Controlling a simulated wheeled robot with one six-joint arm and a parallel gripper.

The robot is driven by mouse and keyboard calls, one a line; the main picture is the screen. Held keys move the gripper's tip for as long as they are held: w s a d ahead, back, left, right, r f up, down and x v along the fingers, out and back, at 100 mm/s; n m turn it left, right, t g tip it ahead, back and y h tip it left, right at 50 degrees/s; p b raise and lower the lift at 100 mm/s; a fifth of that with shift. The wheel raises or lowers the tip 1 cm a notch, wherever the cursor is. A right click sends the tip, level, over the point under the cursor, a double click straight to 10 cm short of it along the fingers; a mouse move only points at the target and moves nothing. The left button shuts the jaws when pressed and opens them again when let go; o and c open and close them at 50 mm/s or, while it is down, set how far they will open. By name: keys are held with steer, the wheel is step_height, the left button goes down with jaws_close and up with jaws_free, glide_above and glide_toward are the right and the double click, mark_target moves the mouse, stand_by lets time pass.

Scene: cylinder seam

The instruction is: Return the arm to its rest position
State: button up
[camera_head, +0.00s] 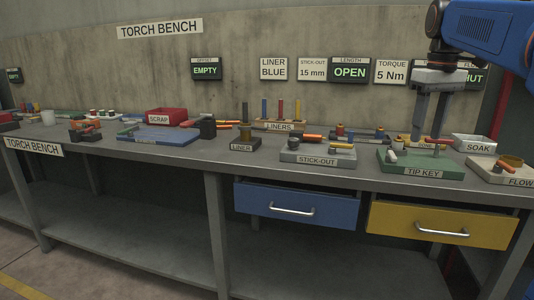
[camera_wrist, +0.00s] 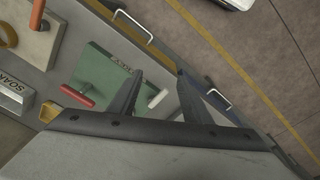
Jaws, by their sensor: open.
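My blue arm (camera_head: 490,32) comes in from the top right of the head view. My gripper (camera_head: 428,145) points down over the right part of the bench, with its two fingers apart and nothing between them. In the head view its fingertips overlap the green TIP KEY block (camera_head: 425,172). In the wrist view my gripper (camera_wrist: 158,90) has its fingers spread over the edge of the same green block (camera_wrist: 98,72). A red-handled tool and a white piece show near the fingers. I cannot tell how high the fingertips are above the block.
Blue (camera_head: 296,205) and yellow (camera_head: 440,224) drawers hang below. The floor in front is clear.

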steer(key=s+a+f+m+t, duration=0.1)
steer(key=s+a+f, duration=0.2)
steer(key=s+f, duration=0.5)
steer(key=s+a+f+m+t, duration=0.1)
steer(key=s+a+f, duration=0.3)
steer(key=s+f, duration=0.5)
steer(key=s+a+f+t, duration=0.1)
steer(key=s+a+f, duration=0.3)
steer(key=s+f, duration=0.4)
step_height(320, 180, down, 6)
steer(key=shift+s+a+f+m+t, duration=0.1)
steer(key=shift+s+a+m+t, duration=0.15)
steer(key=shift+m+t, duration=0.15)
